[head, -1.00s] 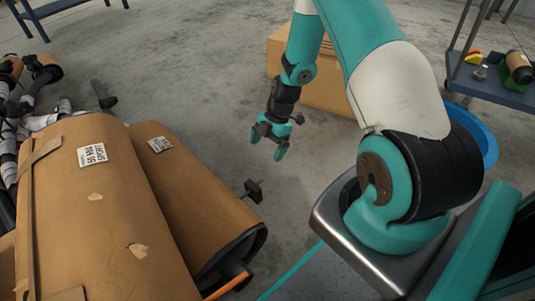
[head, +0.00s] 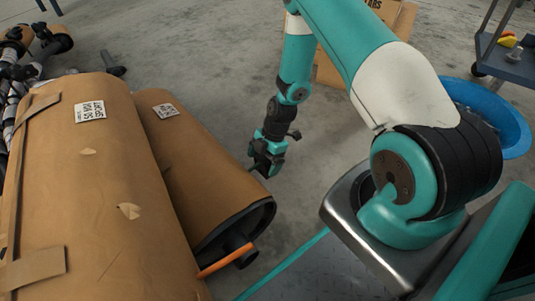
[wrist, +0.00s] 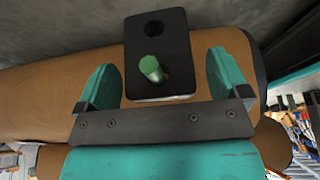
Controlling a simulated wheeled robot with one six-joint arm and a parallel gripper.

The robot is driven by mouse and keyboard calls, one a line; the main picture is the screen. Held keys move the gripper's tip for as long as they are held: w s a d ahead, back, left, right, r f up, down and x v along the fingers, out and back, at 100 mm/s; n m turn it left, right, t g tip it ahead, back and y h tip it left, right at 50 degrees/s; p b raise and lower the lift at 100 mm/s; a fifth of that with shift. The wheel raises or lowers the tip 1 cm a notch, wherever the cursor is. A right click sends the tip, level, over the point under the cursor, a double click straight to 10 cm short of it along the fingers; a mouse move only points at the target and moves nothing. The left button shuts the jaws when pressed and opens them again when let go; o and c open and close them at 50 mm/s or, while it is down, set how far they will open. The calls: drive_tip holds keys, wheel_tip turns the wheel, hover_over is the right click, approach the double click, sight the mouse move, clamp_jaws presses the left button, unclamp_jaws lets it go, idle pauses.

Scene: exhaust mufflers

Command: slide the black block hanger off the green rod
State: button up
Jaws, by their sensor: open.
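The black block hanger (wrist: 172,28) is a flat dark block with two holes, seen face-on in the wrist view. The green rod (wrist: 151,68) pokes its rounded tip out through the lower hole, so the hanger is around the rod. The upper hole is empty. My gripper (wrist: 160,72) is open, with one teal finger on each side of the block and a visible gap at both sides. In the head view my gripper (head: 264,166) is low beside the smaller wrapped muffler and largely hides the hanger and rod.
Two paper-wrapped mufflers, a large one (head: 95,190) and a smaller one (head: 200,165), fill the left. An orange rod (head: 228,261) sticks out of the smaller one's end. A blue basin (head: 508,130), a cart (head: 510,62) and a cardboard box (head: 330,72) stand at the right and back.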

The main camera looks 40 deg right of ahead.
drive_tip(key=shift+a+f, duration=0.1)
drive_tip(key=shift+f, duration=0.1)
drive_tip(key=c, duration=1)
drive_tip(key=shift+r+p, duration=0.2)
drive_tip(key=shift+p, duration=0.15)
drive_tip(key=shift+w+d, duration=0.15)
drive_tip(key=shift+d, duration=2.1)
drive_tip(key=shift+w+d, duration=0.15)
drive_tip(key=shift+d, duration=2.1)
